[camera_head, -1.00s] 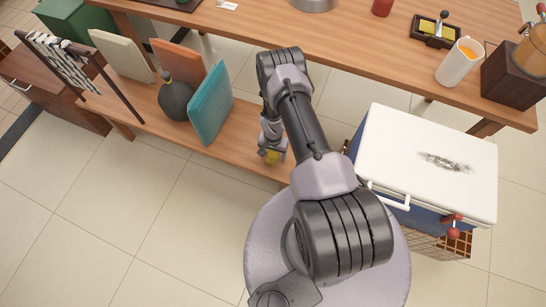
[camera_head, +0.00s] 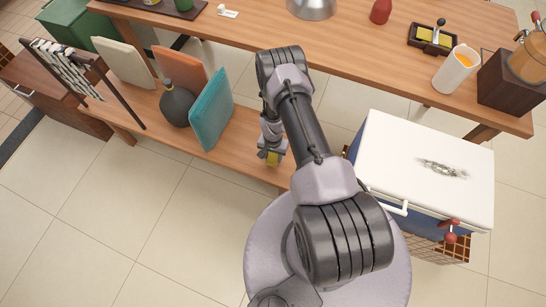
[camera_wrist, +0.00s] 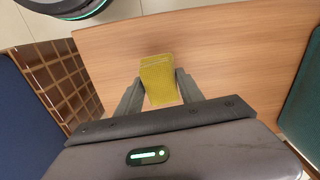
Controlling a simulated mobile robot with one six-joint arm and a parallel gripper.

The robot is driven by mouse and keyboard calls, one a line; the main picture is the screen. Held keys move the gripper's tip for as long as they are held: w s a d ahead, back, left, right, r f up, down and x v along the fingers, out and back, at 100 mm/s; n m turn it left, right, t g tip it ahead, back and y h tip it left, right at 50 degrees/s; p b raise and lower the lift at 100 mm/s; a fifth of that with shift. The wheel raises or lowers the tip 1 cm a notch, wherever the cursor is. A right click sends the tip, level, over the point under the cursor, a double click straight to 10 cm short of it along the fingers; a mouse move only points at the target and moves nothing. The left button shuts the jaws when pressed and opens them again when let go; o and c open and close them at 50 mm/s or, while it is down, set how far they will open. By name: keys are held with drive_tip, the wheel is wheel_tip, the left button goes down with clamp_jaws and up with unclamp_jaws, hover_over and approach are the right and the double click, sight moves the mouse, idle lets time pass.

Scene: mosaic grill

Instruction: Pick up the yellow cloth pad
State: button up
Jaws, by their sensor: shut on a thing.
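The yellow cloth pad (camera_wrist: 159,79) is between the two fingers of my gripper (camera_wrist: 158,92) in the wrist view. The fingers are shut on its sides, and the pad sticks out past their tips. In the head view, part of the yellow pad (camera_head: 273,158) shows at the end of my gripper (camera_head: 271,155), over the front edge of the low wooden shelf (camera_head: 235,163). The wrist view shows the bare wood of the shelf (camera_wrist: 230,60) behind the pad. I cannot tell how high the pad is above the shelf.
A teal board (camera_head: 211,110), a dark round bottle (camera_head: 176,105) and an orange board (camera_head: 183,72) stand left on the shelf. A white-lidded cooler (camera_head: 425,165) is at right. The tabletop (camera_head: 345,55) lies above the shelf. Floor at front left is clear.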

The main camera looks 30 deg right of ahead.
drive_tip(key=s+p, duration=0.1)
drive_tip(key=s, duration=0.4)
drive_tip(key=s+r+p, duration=0.1)
drive_tip(key=s+p, duration=0.1)
drive_tip(key=s, duration=0.3)
drive_tip(key=s+d+r+p, duration=0.1)
drive_tip(key=s, duration=0.4)
drive_tip(key=shift+s+d+r+p, duration=0.1)
drive_tip(key=shift+s+r+p, duration=0.1)
drive_tip(key=shift+p, duration=0.2)
drive_tip(key=shift+s, duration=0.3)
